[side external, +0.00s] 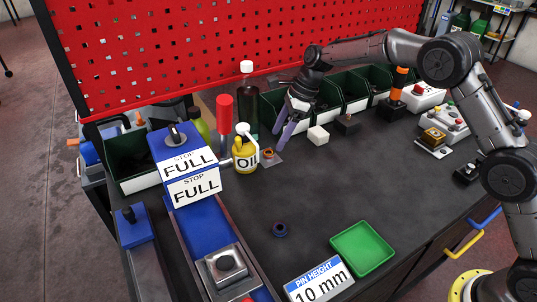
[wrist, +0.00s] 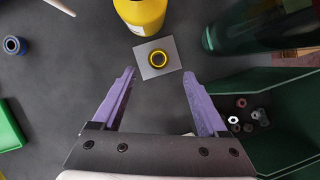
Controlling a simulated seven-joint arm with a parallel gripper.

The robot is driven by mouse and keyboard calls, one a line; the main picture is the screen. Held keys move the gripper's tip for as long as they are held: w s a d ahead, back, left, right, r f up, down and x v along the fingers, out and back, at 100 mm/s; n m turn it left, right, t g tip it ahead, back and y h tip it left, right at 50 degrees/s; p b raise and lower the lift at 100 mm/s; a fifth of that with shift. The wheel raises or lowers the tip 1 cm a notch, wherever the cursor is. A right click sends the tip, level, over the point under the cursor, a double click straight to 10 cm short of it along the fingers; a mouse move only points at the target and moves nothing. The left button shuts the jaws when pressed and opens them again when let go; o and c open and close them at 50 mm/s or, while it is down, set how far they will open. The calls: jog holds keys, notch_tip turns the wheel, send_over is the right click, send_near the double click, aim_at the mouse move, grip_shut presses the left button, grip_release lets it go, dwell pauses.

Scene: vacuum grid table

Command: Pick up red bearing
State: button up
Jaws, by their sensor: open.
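I see no ring that is plainly red. A small bearing-like ring (side external: 268,154) stands on a grey square plate (side external: 278,161) beside the oil bottle; it looks orange in the side view and yellow with a dark centre in the wrist view (wrist: 158,59). A dark blue ring (side external: 280,229) lies apart on the table and shows at the left of the wrist view (wrist: 14,45). My gripper (side external: 285,136) has purple fingers, open and empty, pointing down above the table near the plate. In the wrist view its fingertips (wrist: 158,73) are spread either side of the plate's near edge.
The yellow oil bottle (side external: 246,152) stands close by the plate; a dark green bottle (side external: 247,105) is behind. Green bins (side external: 328,97) line the back; one holds several small nuts (wrist: 258,115), one reddish. The front table around the green tray (side external: 362,248) is mostly clear.

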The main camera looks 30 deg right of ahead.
aim_at(269, 152)
jog(key=x, duration=0.5)
jog(key=shift+a+r, duration=0.2)
jog(key=shift+a, duration=0.1)
grip_shut()
